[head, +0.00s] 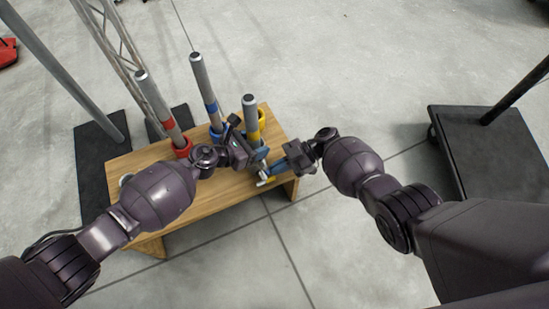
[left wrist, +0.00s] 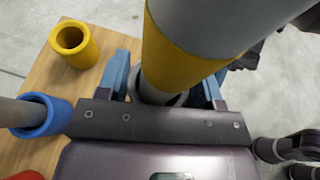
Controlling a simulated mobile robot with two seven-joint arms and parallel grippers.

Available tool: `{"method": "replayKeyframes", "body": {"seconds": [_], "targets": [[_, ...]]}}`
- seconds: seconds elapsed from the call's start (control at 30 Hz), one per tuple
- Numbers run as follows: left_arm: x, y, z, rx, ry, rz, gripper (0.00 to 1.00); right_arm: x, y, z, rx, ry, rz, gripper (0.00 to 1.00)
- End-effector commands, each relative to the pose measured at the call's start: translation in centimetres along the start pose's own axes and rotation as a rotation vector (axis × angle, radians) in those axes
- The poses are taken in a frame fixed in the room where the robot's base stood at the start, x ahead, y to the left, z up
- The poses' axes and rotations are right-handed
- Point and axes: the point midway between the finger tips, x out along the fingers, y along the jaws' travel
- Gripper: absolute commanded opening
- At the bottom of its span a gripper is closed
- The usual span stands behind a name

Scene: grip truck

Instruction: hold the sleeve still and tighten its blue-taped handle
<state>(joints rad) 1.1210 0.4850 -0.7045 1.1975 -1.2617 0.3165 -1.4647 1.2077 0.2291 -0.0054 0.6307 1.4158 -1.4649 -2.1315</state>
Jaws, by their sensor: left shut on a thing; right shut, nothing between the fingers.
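A pole with a yellow band (head: 250,112) stands upright at the right part of the wooden bench; it also shows in the left wrist view (left wrist: 185,45). Its lower end goes into a grey sleeve (left wrist: 172,99), mostly hidden. My left gripper (head: 255,153) is shut with its blue fingers on either side of the sleeve, just below the yellow band.
On the bench (head: 218,190), a red-banded pole (head: 160,110) stands in a red cup (head: 183,149) and a blue-banded pole (head: 205,90) in a blue cup (left wrist: 42,115). An empty yellow cup (left wrist: 74,43) is close behind. A black cart (head: 480,165) stands at right. The front floor is clear.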

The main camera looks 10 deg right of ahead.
Motion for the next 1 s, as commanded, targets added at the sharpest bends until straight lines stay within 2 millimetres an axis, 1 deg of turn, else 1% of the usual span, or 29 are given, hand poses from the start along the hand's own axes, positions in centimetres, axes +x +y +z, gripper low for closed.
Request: {"method": "replayKeyframes", "body": {"seconds": [0.33,0.6,1.0], "targets": [[0.0,0.0,0.0,-0.001,-0.001,0.000,0.17,1.4,-0.2,0.8,0.003,0.000,-0.001,0.00],[0.0,0.0,0.0,-0.001,-0.001,0.000,0.17,2.3,-0.2,1.0,0.001,0.000,-0.002,0.00],[0.0,0.0,0.0,-0.001,-0.001,0.000,0.17,3.0,-0.3,1.1,0.000,-0.001,-0.001,0.00]]}}
